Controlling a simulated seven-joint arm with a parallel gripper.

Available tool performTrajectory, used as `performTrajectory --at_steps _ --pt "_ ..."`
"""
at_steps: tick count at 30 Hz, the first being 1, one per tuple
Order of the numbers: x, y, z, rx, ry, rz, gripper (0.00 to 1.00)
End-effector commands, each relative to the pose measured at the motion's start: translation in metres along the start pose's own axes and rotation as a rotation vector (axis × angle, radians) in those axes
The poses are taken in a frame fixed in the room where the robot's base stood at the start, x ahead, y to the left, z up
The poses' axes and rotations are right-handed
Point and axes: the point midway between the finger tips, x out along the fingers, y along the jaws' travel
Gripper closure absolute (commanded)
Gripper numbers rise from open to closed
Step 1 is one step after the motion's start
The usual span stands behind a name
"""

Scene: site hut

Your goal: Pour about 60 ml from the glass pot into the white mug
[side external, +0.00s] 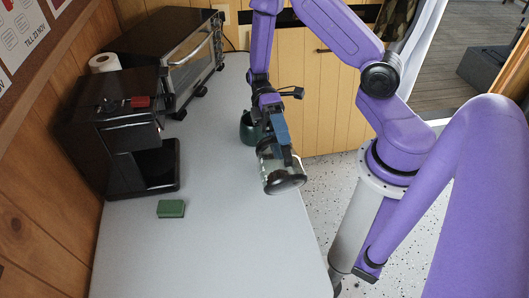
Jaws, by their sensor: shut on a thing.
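The glass pot (271,160) hangs over the right edge area of the grey worktop, tilted, with a dark end (285,184) toward the camera. My gripper (281,132) is shut on the pot from above, at its upper side; the fingertips are partly hidden. A dark green rounded vessel (248,130) stands on the worktop just behind the pot, partly covered by the pot and my gripper. I see no white mug in this view. I cannot tell how much liquid is in the pot or whether any is flowing.
A black coffee machine (110,125) and a black oven (178,52) stand along the left wall, with a white roll (104,63) behind. A green block (171,209) lies on the worktop (215,240). The front of the worktop is otherwise clear.

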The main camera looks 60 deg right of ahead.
Motion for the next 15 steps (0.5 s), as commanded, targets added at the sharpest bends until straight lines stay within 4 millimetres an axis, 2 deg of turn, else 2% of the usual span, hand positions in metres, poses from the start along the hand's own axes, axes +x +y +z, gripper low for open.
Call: performTrajectory --at_steps 8,15 --pt "0.008 0.003 -0.009 0.000 -0.003 0.032 0.87" --pt "0.034 0.015 -0.039 0.005 0.014 0.161 0.87"
